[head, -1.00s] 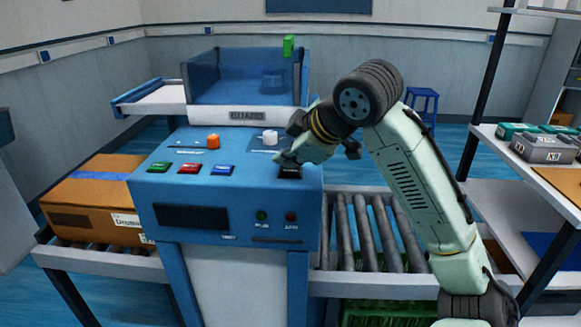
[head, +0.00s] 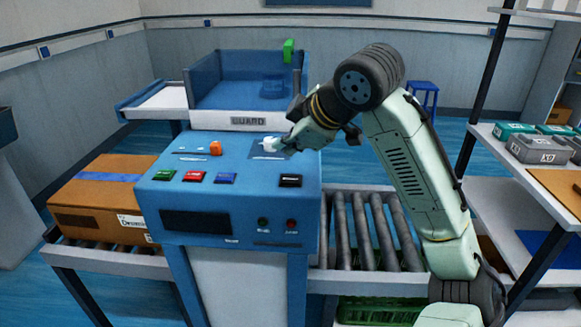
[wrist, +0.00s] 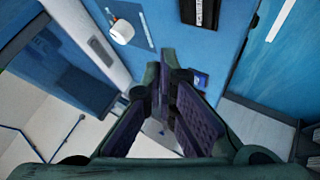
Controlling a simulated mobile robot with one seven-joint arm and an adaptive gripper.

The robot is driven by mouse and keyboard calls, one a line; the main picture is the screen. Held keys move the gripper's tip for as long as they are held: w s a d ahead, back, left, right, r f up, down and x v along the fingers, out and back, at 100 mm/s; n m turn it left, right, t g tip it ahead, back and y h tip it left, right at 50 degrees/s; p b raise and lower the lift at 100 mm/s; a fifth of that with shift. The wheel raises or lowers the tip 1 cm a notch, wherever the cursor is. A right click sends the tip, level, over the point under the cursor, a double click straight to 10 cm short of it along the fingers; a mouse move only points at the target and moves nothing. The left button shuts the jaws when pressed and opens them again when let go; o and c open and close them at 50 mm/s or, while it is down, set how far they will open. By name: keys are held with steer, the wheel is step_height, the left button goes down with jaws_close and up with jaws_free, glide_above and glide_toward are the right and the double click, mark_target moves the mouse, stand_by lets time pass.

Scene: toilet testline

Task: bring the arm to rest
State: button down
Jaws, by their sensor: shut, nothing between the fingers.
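My gripper (head: 283,143) is over the back right of the blue control panel (head: 165,210) in the head view, partly behind its own wrist. It is shut and empty. In the wrist view its two dark fingers (wrist: 172,85) show with nothing between them. The white knob (head: 270,143) shows close to the fingertips in the head view. In the wrist view the white knob (wrist: 122,31) lies clear of the fingers. My arm is bent, its forearm reaching left across the panel's right edge.
Black (head: 290,181), blue, red and green buttons line the panel, with an orange knob (head: 215,148) behind. The blue guard box (head: 240,85) stands behind the panel. A roller conveyor (head: 370,235) and shelves with grey boxes (head: 540,150) are at right; a cardboard box (head: 100,195) is at left.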

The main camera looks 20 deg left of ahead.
steer(key=shift+r+p, duration=0.3)
steer(key=shift+r, duration=0.4)
